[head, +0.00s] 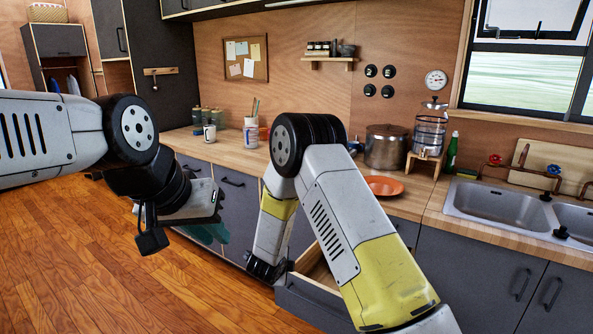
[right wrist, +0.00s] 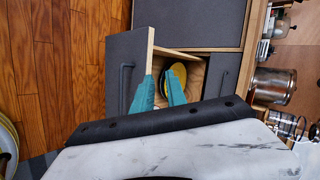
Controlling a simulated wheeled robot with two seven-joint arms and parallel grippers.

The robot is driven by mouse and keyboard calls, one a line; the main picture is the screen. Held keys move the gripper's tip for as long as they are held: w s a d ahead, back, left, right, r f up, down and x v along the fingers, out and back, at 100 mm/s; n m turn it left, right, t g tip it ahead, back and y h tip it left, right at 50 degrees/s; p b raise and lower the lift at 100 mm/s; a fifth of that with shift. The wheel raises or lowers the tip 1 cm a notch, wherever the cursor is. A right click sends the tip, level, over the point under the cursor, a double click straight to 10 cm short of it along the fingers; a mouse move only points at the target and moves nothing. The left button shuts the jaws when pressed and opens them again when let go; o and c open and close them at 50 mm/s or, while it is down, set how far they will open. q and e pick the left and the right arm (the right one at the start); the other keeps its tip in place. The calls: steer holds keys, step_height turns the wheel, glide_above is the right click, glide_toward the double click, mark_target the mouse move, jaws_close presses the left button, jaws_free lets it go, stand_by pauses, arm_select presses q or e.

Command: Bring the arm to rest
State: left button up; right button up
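My left gripper (head: 207,233) hangs in front of the dark cabinet fronts at the picture's middle left. Its teal fingers show only partly, so I cannot tell whether they are apart. My right arm reaches down over an open drawer, and its wrist (head: 266,266) is at the drawer's left side. The right fingers are hidden in the head view. In the right wrist view my right gripper (right wrist: 158,90) shows two teal fingers standing apart with nothing held between them. They point toward the open drawer.
The open drawer (right wrist: 126,75) has a grey front and holds a yellow round thing (right wrist: 174,80). An orange plate (head: 384,186), a steel pot (head: 386,148), a mug (head: 209,133) and a utensil jar (head: 251,132) stand on the wooden counter. A sink (head: 500,202) is at right. The floor at left is clear.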

step_height(320, 180, up, 18)
steer(key=d+f+n+y, duration=0.1)
steer(key=n+y, duration=0.3)
steer(key=n, duration=0.1)
steer(key=s+d+r+n+g+y, duration=0.1)
steer(key=s+d+r+n, duration=0.15)
steer(key=r, duration=0.25)
steer(key=s+d+r+n+y, duration=0.1)
steer(key=s+r+n, duration=0.2)
steer(key=s+r, duration=0.15)
steer(key=s+d+r+n, duration=0.2)
steer(key=s+d, duration=0.3)
steer(key=s, duration=0.3)
steer(key=s+d+r+n+g+h, duration=0.1)
steer(key=s+d+r+n, duration=0.2)
steer(key=s, duration=0.5)
steer(key=s+d+r+n+g, duration=0.1)
steer(key=s+d+r+n, duration=0.2)
steer(key=s+d, duration=0.4)
steer(key=shift+s+n+h, duration=0.4)
steer(key=shift+s+n, duration=0.3)
steer(key=shift+n, duration=0.15)
steer(key=shift+r, duration=0.15)
